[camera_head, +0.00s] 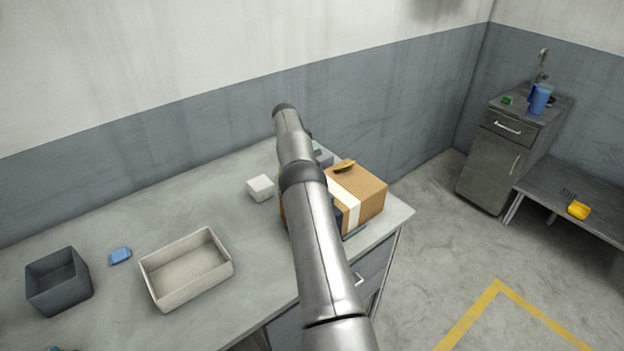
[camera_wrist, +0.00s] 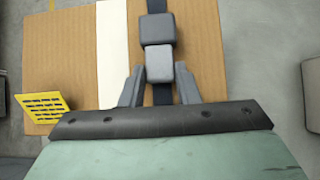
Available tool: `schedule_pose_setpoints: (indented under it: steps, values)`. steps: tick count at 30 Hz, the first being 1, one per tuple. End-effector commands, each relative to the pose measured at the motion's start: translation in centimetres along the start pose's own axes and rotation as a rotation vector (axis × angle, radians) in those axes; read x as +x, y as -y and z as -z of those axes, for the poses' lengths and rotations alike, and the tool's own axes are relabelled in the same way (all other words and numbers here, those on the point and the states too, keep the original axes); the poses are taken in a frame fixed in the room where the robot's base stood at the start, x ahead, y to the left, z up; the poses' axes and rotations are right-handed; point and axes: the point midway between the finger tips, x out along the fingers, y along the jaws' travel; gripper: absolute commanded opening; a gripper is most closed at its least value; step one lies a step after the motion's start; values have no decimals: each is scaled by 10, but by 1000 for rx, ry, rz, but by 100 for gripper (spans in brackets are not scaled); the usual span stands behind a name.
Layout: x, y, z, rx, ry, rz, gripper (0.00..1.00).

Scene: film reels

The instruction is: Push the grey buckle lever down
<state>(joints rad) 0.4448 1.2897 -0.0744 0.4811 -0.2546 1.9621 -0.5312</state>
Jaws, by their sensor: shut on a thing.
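A brown cardboard box (camera_head: 366,198) with a white stripe stands near the table's right end. It fills much of the wrist view (camera_wrist: 75,60). A dark strap (camera_wrist: 157,5) runs over it and carries a grey buckle (camera_wrist: 158,29). The grey buckle lever (camera_wrist: 159,64) is the block nearest my gripper. My gripper (camera_wrist: 158,75) is shut on the lever, with one finger on each side. In the head view my arm hides the buckle and the gripper. The lever's tilt is hard to tell from above.
A yellow tag with dark marks (camera_wrist: 45,105) stands on the box beside my gripper. A small white block (camera_head: 260,188), a beige tray (camera_head: 186,270), a blue item (camera_head: 120,256) and a dark grey bin (camera_head: 58,281) are on the table to the left. The wall is behind.

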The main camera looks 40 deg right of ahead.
Motion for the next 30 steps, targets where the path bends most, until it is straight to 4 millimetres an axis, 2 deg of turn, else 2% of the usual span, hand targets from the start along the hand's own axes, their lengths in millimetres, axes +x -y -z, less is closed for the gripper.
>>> schedule_pose_setpoints:
  steps: [14, 15, 17, 26, 30]
  values:
    - [0, 0, 0, 0, 9, 0, 6]
    - [0, 0, 0, 0, 8, 0, 34]
    - [0, 0, 0, 0, 8, 0, 51]
    - [-1, 0, 0, 0, 8, 0, 51]
    - [-10, 0, -7, 1, 6, -2, 51]
